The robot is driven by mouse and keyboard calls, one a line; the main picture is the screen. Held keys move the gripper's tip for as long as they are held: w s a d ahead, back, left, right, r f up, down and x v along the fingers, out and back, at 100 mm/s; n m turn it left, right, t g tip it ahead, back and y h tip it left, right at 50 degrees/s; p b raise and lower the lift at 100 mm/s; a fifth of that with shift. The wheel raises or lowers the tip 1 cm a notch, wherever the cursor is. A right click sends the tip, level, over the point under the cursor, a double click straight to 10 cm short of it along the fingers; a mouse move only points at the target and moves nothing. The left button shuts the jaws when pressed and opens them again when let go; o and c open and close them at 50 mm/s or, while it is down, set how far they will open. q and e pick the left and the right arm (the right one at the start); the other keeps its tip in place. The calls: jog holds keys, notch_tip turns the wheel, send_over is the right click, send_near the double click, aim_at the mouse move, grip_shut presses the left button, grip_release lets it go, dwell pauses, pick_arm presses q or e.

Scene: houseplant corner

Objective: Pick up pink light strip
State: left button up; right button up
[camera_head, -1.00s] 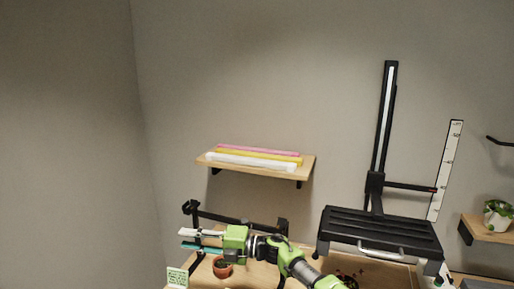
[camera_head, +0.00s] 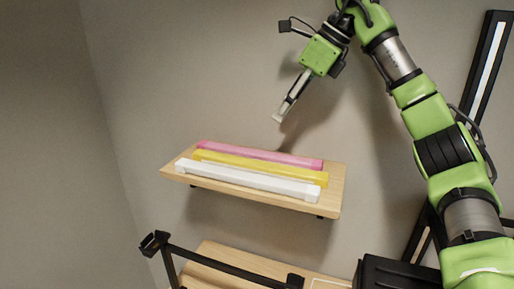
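The pink light strip (camera_head: 260,155) lies on a wooden wall shelf (camera_head: 325,203), at the back of a row. A yellow strip (camera_head: 260,167) lies in front of it and a white strip (camera_head: 248,181) in front of that. My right gripper (camera_head: 279,118) is above the shelf, pointing down and to the left, apart from the strips. Its fingers show nearly edge-on, so I cannot tell whether they are open. I see nothing held in it. My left gripper is not in view.
A black rail frame (camera_head: 215,258) stands below the shelf, over a lower wooden surface (camera_head: 240,257). A tall black lamp bar (camera_head: 488,65) stands at the right, behind my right arm. The wall above the shelf's left part is clear.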

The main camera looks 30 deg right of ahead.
notch_tip(320, 180, down, 2)
jog(key=f, duration=0.1)
jog(key=p, duration=0.1)
send_over(256, 152)
jog(key=s+d, duration=0.2)
jog(key=s, duration=0.1)
jog(key=f, duration=0.4)
jog(key=shift+w+d, duration=0.15)
jog(key=shift+w, duration=0.05)
jog(key=shift+w+f, duration=0.1)
jog(key=shift+w+f+p, duration=0.15)
jog(key=shift+f+p, duration=0.1)
jog(key=shift+p, duration=0.05)
jog(key=p+x, duration=0.1)
jog(key=x, duration=0.2)
jog(key=shift+w+f+p, duration=0.1)
jog(key=shift+f+p, duration=0.15)
jog(key=shift+p, duration=0.1)
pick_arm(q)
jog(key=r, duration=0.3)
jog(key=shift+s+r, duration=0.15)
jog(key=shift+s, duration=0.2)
pick_arm(e)
jog(key=shift+w+a+f, duration=0.2)
jog(key=shift+a+f, duration=0.15)
jog(key=shift+f, duration=0.05)
grip_shut()
